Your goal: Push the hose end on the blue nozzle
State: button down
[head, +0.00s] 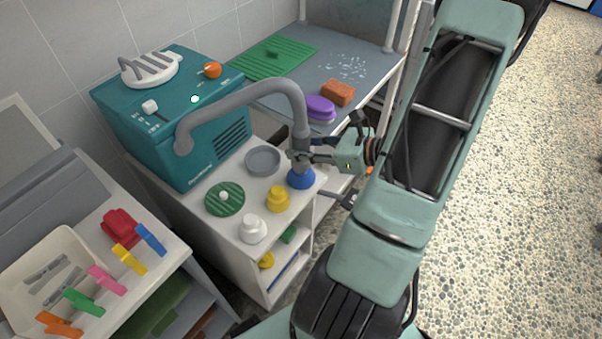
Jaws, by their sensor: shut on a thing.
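The grey hose (255,92) arcs out of the teal machine (190,150) and bends down at its right end. My gripper (303,157) reaches in from the right and is shut on the hose end (300,142). The blue nozzle (301,180) stands at the right edge of the white cart top, directly below the hose end in the picture. Whether the hose end touches the nozzle or sits over its tip cannot be told from this view, as the gripper and hose hide the tip.
A yellow nozzle (278,198), a white nozzle (253,229), a green disc (225,198) and a grey dish (263,160) share the cart top (228,232). A purple brush (321,108) and orange sponge (338,93) lie on the grey table behind. Coloured clips lie at lower left.

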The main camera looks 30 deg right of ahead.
jog(key=shift+f+b, duration=1)
jog(key=shift+f, duration=0.2)
dwell(0.9)
dwell(0.3)
notch_tip(320, 180, up, 21)
jog(key=p, duration=1.7)
